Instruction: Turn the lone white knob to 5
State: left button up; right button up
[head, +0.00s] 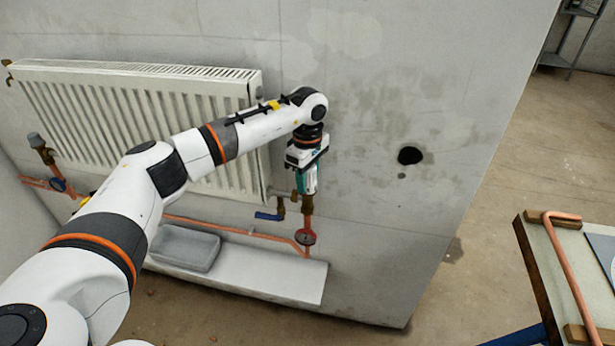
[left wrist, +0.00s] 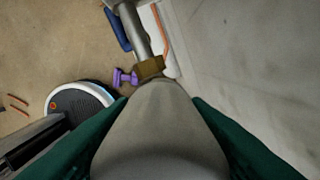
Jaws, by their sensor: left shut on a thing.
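The pale knob (left wrist: 162,125) fills the middle of the left wrist view, between the two green fingers of my left gripper (left wrist: 159,103). The fingers press on it from both sides, so the gripper is shut on it. A brass fitting and a grey pipe (left wrist: 136,35) lie beyond the knob. No number or mark on the knob can be read. My right gripper is not in view.
A white radiator (head: 100,110) hangs on the concrete wall, with a grey-capped valve (head: 37,141) at its left. A grey tray (head: 186,248) stands below; a bench (head: 550,265) is at right.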

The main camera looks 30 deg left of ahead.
pick_arm(q)
jog(key=n, duration=0.4)
jog(key=shift+n, duration=0.3)
jog(key=n, duration=0.4)
jog(key=shift+r+n, duration=0.1)
jog(key=shift+n, duration=0.2)
jog(key=n+p, duration=0.1)
jog(key=n, duration=0.3)
jog(key=shift+n, duration=1.8)
jog(key=shift+w+n, duration=0.1)
jog(key=shift+n, duration=0.2)
jog(key=o, duration=1)
notch_tip(320, 180, up, 12)
jog(key=shift+f+b, duration=0.1)
jog(key=shift+b, duration=0.45)
